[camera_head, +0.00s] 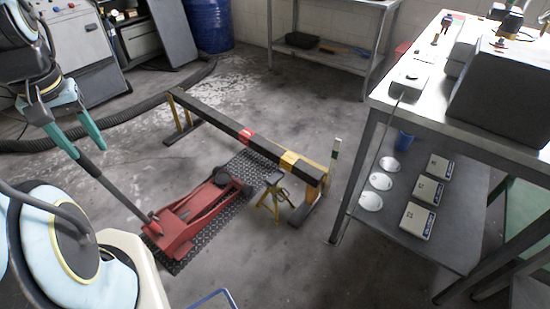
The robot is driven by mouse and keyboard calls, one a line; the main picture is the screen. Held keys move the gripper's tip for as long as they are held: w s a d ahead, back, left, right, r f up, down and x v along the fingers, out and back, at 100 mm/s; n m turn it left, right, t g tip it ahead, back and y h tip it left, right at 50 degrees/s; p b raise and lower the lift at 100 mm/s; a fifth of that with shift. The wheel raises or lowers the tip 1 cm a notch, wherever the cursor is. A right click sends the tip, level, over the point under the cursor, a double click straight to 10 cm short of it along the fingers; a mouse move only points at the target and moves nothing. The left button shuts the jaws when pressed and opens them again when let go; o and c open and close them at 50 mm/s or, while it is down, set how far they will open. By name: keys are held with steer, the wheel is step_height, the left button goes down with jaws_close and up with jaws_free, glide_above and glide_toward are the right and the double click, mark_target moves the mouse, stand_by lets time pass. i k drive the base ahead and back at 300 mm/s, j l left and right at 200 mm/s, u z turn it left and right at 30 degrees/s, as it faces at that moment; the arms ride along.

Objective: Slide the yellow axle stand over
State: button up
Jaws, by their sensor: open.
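The yellow axle stand (274,194) stands upright on the floor near the middle of the view. It is beside the right end of a long low beam and to the right of a red floor jack (196,213). My gripper (82,136) is at the upper left, with its two teal fingers apart and nothing between them. It is above the floor, well to the left of the axle stand and close to the jack's long handle (103,182) in the picture. I cannot tell whether a finger touches the handle.
The dark beam (212,122) with red and yellow bands crosses behind the jack and stand. A black tread plate (243,168) lies under the jack. A metal workbench (378,101) with a lower shelf stands at right. Floor (275,262) in front of the stand is clear.

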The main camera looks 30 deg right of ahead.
mark_target(274, 190)
steer(key=i+l+u, duration=0.1)
steer(key=l, duration=0.5)
steer(key=i+l+u, duration=0.1)
steer(key=l, duration=0.5)
steer(key=i+l+u, duration=0.1)
steer(key=l, duration=0.5)
